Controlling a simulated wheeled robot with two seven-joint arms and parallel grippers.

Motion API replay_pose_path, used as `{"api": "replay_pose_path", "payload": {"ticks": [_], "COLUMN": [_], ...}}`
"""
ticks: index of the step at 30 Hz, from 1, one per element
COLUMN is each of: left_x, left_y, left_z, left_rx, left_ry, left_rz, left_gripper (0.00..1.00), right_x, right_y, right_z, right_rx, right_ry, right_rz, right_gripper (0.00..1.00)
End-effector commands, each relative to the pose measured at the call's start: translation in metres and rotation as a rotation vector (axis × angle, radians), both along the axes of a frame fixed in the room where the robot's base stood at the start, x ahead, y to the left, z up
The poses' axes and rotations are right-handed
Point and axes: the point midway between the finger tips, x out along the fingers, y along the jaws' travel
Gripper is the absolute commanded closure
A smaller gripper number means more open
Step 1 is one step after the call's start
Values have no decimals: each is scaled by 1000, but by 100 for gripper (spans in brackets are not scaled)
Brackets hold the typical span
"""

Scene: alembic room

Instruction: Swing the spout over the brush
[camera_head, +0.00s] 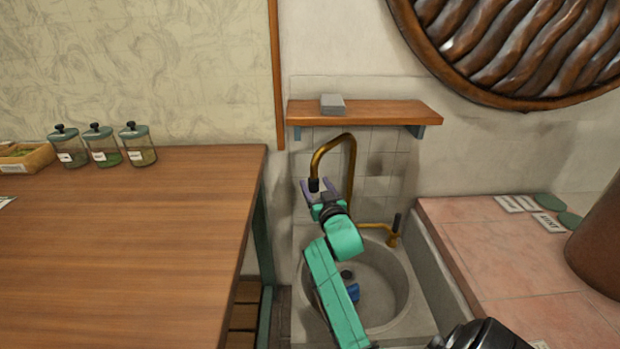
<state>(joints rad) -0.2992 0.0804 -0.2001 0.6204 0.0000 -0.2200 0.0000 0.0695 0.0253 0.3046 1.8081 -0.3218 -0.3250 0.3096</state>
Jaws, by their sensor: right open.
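The brass spout (353,160) rises behind the sink and arches over to the left, with its dark tip pointing down. My right gripper (319,186) is open, its purple fingers on either side of the spout's tip in the picture; I cannot tell whether they touch it. A small blue thing (353,292), which looks like the brush, lies in the round sink (385,280) near the dark drain. My green arm passes in front of the sink and hides part of it. The spout's tip is left of the blue thing. My left gripper is not in view.
A brass tap handle with a dark grip (396,230) stands at the sink's right rear. A wooden shelf (390,113) with a grey block hangs above. A wooden table (120,240) with jars is left; a pink tiled counter (500,250) is right.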

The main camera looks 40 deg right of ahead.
Motion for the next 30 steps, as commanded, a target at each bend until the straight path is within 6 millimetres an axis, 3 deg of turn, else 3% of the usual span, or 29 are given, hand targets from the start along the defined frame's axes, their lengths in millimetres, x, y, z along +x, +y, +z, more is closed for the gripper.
{"api": "replay_pose_path", "payload": {"ticks": [3,6,16,21,30], "left_x": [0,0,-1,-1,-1], "left_y": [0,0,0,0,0], "left_z": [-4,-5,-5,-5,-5], "left_rx": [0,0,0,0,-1], "left_ry": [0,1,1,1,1], "left_rz": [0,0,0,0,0], "left_gripper": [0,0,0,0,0], "right_x": [26,40,47,47,47], "right_y": [-11,-17,-20,-20,-19], "right_z": [0,-1,-1,-1,-1], "right_rx": [0,0,0,0,0], "right_ry": [-1,0,2,2,3], "right_rz": [0,1,1,1,1], "right_gripper": [33,33,33,98,100]}}
